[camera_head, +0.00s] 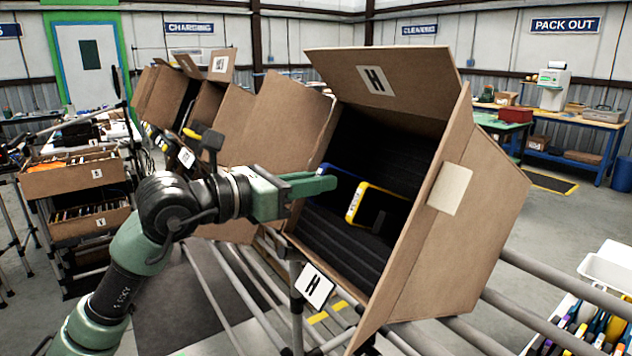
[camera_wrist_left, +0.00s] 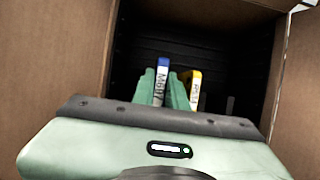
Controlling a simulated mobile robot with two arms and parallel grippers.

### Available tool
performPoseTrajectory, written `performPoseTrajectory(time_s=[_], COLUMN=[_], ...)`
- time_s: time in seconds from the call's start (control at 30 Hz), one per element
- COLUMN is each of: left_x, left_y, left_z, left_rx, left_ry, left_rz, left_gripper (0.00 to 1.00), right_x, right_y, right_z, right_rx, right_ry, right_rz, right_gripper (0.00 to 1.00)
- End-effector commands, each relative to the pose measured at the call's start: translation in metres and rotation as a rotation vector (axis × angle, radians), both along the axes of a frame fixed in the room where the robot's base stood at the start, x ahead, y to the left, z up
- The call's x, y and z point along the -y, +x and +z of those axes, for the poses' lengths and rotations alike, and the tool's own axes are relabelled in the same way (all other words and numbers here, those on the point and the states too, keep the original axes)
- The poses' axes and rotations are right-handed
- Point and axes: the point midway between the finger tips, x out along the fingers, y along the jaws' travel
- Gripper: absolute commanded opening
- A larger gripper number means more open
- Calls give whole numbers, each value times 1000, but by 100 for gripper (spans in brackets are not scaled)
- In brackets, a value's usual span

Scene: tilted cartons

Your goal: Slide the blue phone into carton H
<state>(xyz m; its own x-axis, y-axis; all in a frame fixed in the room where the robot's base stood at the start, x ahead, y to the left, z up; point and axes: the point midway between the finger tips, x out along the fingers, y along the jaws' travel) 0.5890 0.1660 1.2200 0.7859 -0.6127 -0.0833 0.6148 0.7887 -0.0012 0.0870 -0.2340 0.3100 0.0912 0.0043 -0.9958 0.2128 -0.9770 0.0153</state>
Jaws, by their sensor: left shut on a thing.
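Carton H (camera_head: 482,215) is a tilted brown box with its opening facing my left arm and an H label on its raised top flap. Dark slotted lining fills its inside. My left gripper (camera_head: 328,182) reaches into the opening from the left. In the left wrist view its green fingers (camera_wrist_left: 162,92) are shut on the blue phone (camera_wrist_left: 161,80), which stands on edge between them. In the head view only a blue edge (camera_head: 338,170) shows behind the fingers. A yellow phone (camera_head: 355,204) stands in the carton just right of the fingers; it also shows in the wrist view (camera_wrist_left: 195,88). My right gripper is out of view.
More open cartons (camera_head: 165,95) stand in a row to the left. A white bin of tools (camera_head: 605,270) is at the right. The lining right of the yellow phone looks mostly free.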

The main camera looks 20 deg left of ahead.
Motion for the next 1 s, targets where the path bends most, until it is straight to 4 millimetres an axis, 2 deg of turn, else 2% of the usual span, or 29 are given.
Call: performPoseTrajectory(time_s=[0.27,0.3,0.4,1.0], left_x=[0,0,0,-1], left_y=[0,0,0,0], left_z=[1,1,1,0], left_rx=[2,2,2,0], left_ry=[0,0,0,0], left_rz=[0,0,0,0], left_gripper=[0,16,39,39], right_x=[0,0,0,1], right_y=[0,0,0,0], right_z=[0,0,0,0], right_rx=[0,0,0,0], right_ry=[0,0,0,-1], right_rz=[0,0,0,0], right_gripper=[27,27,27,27])
